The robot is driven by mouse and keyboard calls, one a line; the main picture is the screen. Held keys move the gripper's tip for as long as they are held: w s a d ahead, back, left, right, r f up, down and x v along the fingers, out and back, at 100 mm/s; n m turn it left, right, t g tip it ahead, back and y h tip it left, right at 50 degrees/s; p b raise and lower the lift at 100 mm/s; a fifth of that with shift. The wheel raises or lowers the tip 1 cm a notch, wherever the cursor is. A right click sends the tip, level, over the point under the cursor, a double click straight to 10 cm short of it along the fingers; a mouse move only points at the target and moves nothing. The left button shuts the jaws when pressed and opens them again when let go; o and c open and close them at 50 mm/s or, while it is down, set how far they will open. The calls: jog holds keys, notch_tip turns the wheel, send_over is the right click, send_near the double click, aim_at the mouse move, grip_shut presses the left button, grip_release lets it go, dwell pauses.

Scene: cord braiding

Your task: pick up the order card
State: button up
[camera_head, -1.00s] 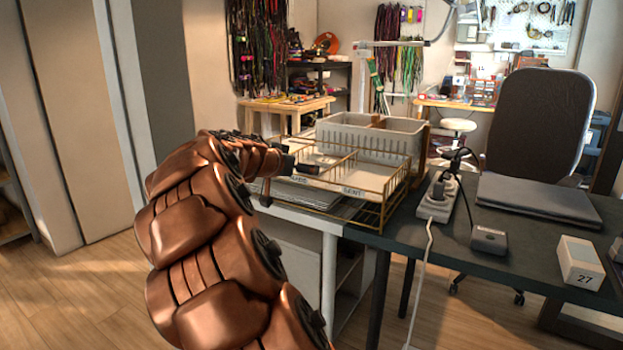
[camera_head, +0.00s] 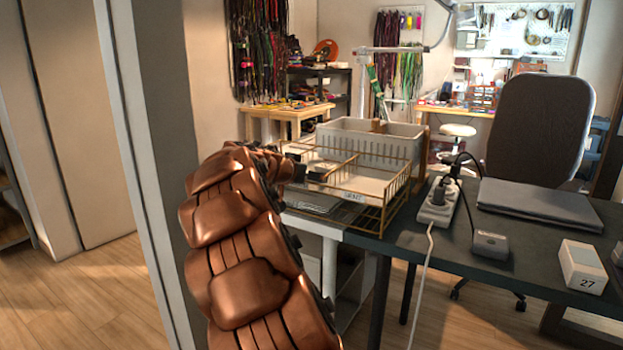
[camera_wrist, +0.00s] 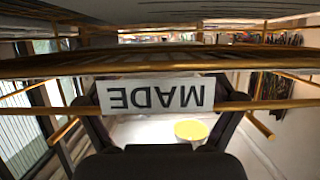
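In the head view, a gold wire tray (camera_head: 384,216) with a divider stands at the desk's left end. My gripper (camera_head: 313,175) is small and dark over its left part, and my copper arm hides some of the tray. In the wrist view, my gripper (camera_wrist: 160,120) has its two black fingers spread apart. I cannot tell whether this is the order card.
A white slatted bin (camera_head: 368,140) stands behind the tray. To the right on the dark desk are a power strip (camera_head: 438,203), a grey closed laptop (camera_head: 540,202), a small grey box (camera_head: 490,244) and a white box marked 27 (camera_head: 582,266). An office chair (camera_head: 540,125) stands behind.

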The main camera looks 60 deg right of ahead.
jog(key=c, duration=0.8)
jog(key=shift+r, duration=0.1)
